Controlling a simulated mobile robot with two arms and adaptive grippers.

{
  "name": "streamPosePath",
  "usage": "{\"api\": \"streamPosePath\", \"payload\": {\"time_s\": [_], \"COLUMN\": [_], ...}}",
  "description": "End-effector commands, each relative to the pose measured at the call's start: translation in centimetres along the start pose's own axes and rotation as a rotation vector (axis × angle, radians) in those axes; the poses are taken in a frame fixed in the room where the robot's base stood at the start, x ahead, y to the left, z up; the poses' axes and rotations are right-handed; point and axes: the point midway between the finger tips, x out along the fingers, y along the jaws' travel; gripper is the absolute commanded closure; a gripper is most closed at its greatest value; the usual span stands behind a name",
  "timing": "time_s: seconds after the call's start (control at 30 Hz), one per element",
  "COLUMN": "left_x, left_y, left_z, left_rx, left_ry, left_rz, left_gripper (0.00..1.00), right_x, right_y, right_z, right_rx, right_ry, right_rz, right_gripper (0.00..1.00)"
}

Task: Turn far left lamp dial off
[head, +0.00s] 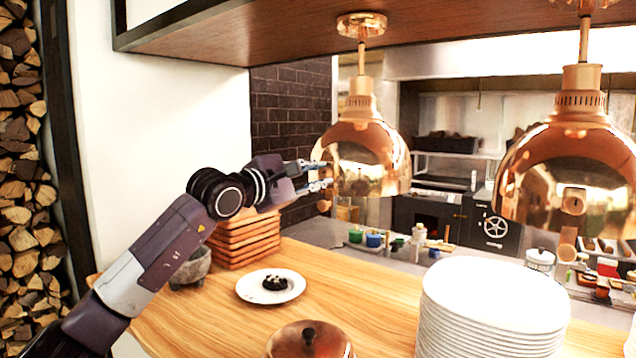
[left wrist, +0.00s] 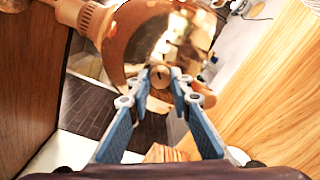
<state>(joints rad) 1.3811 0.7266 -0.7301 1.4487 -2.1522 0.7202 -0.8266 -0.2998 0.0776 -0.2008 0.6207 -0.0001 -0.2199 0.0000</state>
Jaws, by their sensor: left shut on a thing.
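The far left lamp (head: 362,150) is a shiny copper dome hanging from the shelf by a short rod. My left gripper (head: 322,175) is at the lamp's left side, with its fingers pointing right. In the left wrist view the lamp (left wrist: 130,45) fills the upper middle. A small round copper dial (left wrist: 160,75) with a dark mark on its face sits between the two blue-grey fingertips, which are closed on it. In the head view the fingers largely hide the dial. My right gripper is not in view.
A second copper lamp (head: 570,160) hangs to the right. Below are a wooden counter (head: 210,315), a white plate (head: 252,291) with dark food, a stack of white plates (head: 490,300), a copper lid (head: 310,342) and stacked wooden boards (head: 243,240). A wooden shelf (head: 230,42) runs overhead.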

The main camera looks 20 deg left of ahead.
Motion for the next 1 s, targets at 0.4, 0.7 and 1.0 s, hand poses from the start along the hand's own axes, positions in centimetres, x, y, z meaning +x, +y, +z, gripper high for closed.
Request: {"api": "streamPosePath", "payload": {"time_s": [0.4, 0.7, 1.0], "left_x": [0.1, 0.1, 0.1], "left_y": [-0.3, -0.4, -0.4], "left_z": [0.1, 0.0, 0.0], "left_rx": [0.383, 0.581, 0.673], "left_ry": [0.009, 0.015, 0.017], "left_rz": [-0.006, -0.010, -0.011], "left_gripper": [1.00, 1.00, 1.00], "right_x": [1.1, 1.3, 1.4], "right_y": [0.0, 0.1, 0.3], "right_z": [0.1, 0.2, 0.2], "right_rx": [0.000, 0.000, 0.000], "right_ry": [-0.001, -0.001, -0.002], "right_rz": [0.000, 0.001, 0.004], "right_gripper": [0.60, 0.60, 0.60]}}
